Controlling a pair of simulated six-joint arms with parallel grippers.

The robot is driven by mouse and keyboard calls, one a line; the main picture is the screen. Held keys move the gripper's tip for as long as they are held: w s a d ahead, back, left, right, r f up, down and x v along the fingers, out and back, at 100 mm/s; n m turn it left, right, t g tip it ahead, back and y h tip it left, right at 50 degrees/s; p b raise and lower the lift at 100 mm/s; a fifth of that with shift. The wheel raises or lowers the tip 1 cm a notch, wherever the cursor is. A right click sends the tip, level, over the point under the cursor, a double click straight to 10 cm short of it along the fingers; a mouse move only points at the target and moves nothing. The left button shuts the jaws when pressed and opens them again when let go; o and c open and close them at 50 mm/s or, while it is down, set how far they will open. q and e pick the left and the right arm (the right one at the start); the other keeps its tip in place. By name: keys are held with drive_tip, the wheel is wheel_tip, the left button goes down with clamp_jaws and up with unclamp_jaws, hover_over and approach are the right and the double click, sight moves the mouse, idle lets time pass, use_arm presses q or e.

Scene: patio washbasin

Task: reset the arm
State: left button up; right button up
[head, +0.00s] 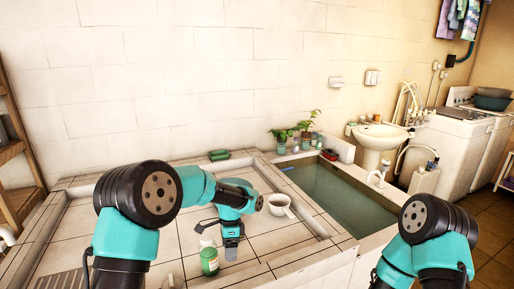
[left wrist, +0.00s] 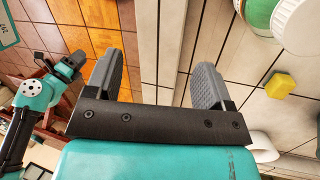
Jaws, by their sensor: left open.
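My left gripper (head: 231,252) hangs fingers down over the tiled counter, just right of a green bottle (head: 209,260) with a pale cap. In the left wrist view its two grey fingers (left wrist: 157,80) are spread apart with nothing between them. The bottle shows there at the top right (left wrist: 257,14), outside the fingers. My right arm (head: 432,235) is at the lower right of the head view.
The back counter tiles are mostly clear.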

use_arm(q)
drive_tip(key=s+d+f+n+g+h, duration=0.1)
drive_tip(key=s+d+f+n+g, duration=0.2)
drive_tip(key=s+f, duration=0.45)
drive_tip(key=s+d+f+n+g+h, duration=0.1)
drive_tip(key=s+d+f+n+g, duration=0.2)
drive_tip(key=s+f, duration=0.45)
drive_tip(key=s+a+f+n+t+h, duration=0.2)
drive_tip(key=s+a+f+n+t, duration=0.4)
drive_tip(key=s+f, duration=0.45)
drive_tip(key=s+a+n+t, duration=0.1)
drive_tip(key=a+n+t, duration=0.3)
drive_tip(key=a, duration=0.8)
drive_tip(key=shift+r+n, duration=0.15)
drive_tip(key=shift+n, duration=0.35)
drive_tip(key=shift+s+d, duration=0.1)
